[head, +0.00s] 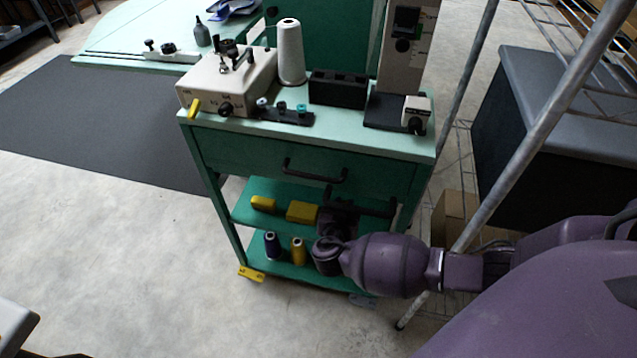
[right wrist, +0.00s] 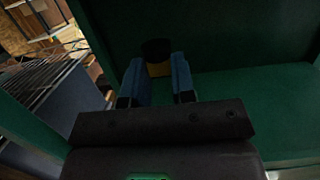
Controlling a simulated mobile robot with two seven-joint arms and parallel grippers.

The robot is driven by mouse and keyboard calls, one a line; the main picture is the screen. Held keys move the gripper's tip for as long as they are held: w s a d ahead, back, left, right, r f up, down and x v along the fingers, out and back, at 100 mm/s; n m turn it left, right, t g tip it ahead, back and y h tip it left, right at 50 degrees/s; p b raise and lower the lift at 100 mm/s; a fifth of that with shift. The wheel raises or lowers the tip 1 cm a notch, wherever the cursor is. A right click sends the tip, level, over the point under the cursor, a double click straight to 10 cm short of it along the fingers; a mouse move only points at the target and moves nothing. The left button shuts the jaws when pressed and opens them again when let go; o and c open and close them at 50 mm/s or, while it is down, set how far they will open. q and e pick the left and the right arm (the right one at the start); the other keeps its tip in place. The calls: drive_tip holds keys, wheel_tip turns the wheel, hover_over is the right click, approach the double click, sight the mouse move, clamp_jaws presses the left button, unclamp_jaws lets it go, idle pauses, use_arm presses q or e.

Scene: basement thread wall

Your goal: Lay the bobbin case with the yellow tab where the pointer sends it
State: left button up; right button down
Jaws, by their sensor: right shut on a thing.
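My right gripper (head: 340,212) reaches in at the right part of the cart's open shelf, below the drawer; its fingertips are hard to make out in the head view. In the right wrist view its two blue fingers (right wrist: 157,82) are closed on a small dark piece with yellow on its lower part (right wrist: 158,68). It may be the bobbin case with the yellow tab, but the view is too dark to be sure. A white box with a black dial (head: 416,115) stands at the top right of the cart; I cannot read a pointer direction. My left gripper is out of view.
The green cart (head: 300,160) has a shut drawer with a black handle. Yellow blocks (head: 301,212) lie on the shelf, and a blue and a yellow spool (head: 298,251) stand below. A sewing unit (head: 225,82), white cone (head: 290,52) and black rack (head: 338,89) crowd the top.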

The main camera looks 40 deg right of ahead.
wheel_tip(320, 180, down, 6)
drive_tip(key=shift+s+r+b, duration=0.1)
drive_tip(key=shift+s+b, duration=0.05)
drive_tip(key=shift+b, duration=0.85)
drive_tip(key=shift+f, duration=0.2)
wheel_tip(320, 180, down, 4)
drive_tip(key=shift+r+b, duration=0.25)
drive_tip(key=shift+b, duration=0.55)
drive_tip(key=shift+f, duration=0.2)
drive_tip(key=shift+r, duration=0.2)
drive_tip(key=shift+f, duration=0.2)
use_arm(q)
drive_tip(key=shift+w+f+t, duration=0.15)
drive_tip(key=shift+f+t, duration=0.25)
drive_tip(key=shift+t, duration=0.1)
use_arm(e)
drive_tip(key=c, duration=1)
unclamp_jaws()
drive_tip(key=shift+o, duration=0.2)
drive_tip(key=shift+r, duration=0.15)
